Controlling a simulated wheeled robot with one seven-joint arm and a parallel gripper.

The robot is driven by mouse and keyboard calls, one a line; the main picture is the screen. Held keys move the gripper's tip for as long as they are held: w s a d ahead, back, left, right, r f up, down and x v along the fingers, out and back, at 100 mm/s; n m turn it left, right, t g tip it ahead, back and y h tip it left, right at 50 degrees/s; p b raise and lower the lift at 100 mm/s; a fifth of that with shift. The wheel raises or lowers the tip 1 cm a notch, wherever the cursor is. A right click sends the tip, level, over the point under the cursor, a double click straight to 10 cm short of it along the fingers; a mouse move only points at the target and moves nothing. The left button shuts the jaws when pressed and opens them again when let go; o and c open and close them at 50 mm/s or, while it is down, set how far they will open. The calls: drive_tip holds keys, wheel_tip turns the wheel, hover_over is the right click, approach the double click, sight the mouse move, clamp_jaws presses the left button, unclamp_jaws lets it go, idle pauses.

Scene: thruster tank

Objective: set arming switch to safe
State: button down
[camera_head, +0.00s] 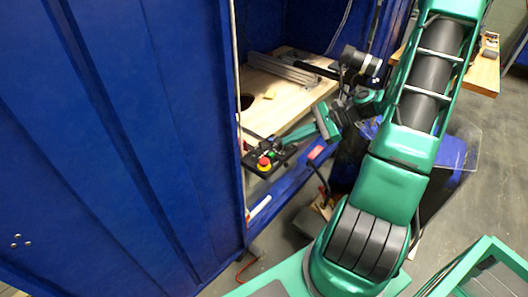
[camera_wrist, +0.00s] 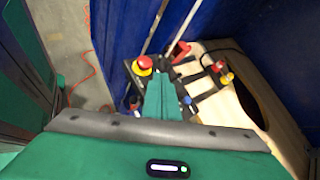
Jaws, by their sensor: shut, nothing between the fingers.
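A black control box (camera_head: 285,158) sits at the front edge of the bench inside the blue enclosure. It carries a red mushroom button on a yellow base (camera_head: 264,163), which also shows in the wrist view (camera_wrist: 143,66). A red handle (camera_wrist: 180,50) stands just beyond the box in the wrist view. I cannot tell for sure which part is the arming switch or its position. My gripper (camera_head: 281,144) is shut and empty, its green fingers over the box. In the wrist view the fingers (camera_wrist: 161,78) hide the middle of the box, right of the red button.
The wooden bench top (camera_head: 290,98) has a dark round hole and a metal rail (camera_head: 285,69). A red-and-yellow part (camera_wrist: 222,72) with black cables lies on it. Blue enclosure walls (camera_head: 120,130) stand close on the left. A red cable lies on the floor.

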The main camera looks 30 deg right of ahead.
approach(253, 157)
drive_tip(key=x, duration=0.5)
drive_tip(key=shift+w+d+f, duration=0.1)
drive_tip(key=shift+w+f, duration=0.3)
drive_tip(key=shift+f, duration=0.05)
drive_tip(key=shift+d, duration=0.2)
